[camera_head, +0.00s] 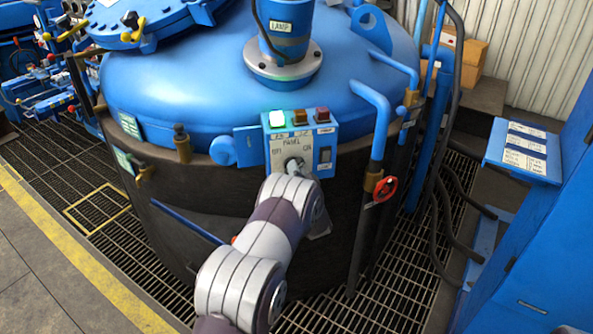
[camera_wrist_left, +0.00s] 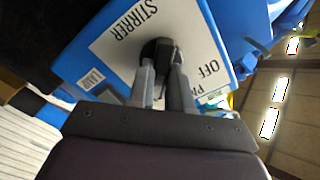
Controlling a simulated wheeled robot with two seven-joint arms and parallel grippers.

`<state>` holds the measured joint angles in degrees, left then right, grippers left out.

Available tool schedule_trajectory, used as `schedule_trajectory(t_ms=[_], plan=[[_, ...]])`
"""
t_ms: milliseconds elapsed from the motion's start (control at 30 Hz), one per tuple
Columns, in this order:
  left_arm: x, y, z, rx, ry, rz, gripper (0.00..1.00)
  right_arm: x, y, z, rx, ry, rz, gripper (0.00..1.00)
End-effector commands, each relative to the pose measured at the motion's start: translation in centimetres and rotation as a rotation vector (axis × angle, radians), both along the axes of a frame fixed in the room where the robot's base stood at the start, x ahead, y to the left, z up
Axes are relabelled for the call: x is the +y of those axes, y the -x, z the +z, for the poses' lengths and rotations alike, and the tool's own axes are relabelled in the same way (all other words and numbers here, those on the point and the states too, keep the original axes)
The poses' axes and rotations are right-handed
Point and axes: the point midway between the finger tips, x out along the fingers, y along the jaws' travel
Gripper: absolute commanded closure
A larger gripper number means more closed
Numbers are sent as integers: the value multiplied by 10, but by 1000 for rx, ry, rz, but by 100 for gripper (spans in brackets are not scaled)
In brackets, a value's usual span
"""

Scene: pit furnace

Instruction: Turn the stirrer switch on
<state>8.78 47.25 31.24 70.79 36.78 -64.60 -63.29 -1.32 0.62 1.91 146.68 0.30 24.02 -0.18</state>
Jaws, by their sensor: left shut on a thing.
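The stirrer panel (camera_head: 310,130) is a small blue box with a light face plate on the furnace's front. A plate lettered STIRRER and OFF shows in the left wrist view (camera_wrist_left: 118,42). The dark rotary stirrer switch (camera_wrist_left: 162,50) sits in that plate. My left gripper (camera_wrist_left: 164,78) is shut on the switch, with one finger on each side of it. In the head view my left wrist covers the lower part of the panel, so the switch's pointing direction is unclear. My right gripper is in neither view.
A blue bent pipe (camera_head: 376,120) and a red handwheel (camera_head: 385,188) stand right of the panel. A blue cabinet (camera_head: 545,240) is at far right. Floor grating lies around the furnace.

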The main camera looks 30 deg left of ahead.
Motion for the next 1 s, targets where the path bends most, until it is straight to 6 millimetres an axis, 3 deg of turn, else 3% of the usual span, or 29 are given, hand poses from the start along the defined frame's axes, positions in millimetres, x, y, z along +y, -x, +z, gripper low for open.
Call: schedule_trajectory(t_ms=[400,433,500,833,1000], plan=[[-1,1,-3,11,-5,-1,100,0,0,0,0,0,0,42],[-1,1,-3,11,-5,-1,78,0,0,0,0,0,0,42],[-1,1,-3,10,-4,-1,55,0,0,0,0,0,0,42],[-3,3,-1,7,-4,-1,55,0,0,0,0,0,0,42],[-26,27,0,8,-5,-4,55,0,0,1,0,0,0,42]])
